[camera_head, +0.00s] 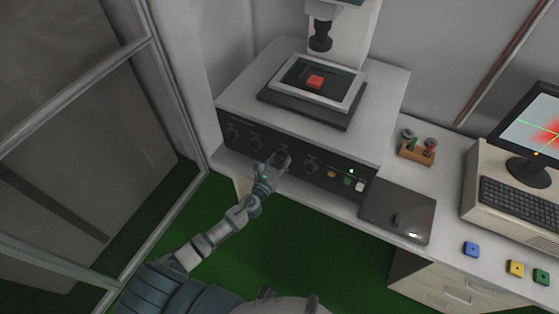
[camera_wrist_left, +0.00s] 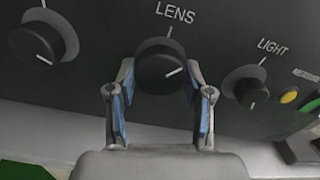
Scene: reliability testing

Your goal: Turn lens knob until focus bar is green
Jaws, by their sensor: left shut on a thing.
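The lens knob (camera_wrist_left: 162,68) is a round black dial under the white word LENS in the left wrist view. In the head view my left gripper (camera_head: 277,162) reaches the dark front panel (camera_head: 228,116) of the machine. The monitor (camera_head: 535,130) at the right shows a blurry red patch with green cross lines on white. No focus bar can be made out. My right gripper is not in view.
The light knob (camera_wrist_left: 252,85) is right of the lens knob, and another knob (camera_wrist_left: 42,42) is to the left. A red piece (camera_head: 315,81) lies on the machine's stage.

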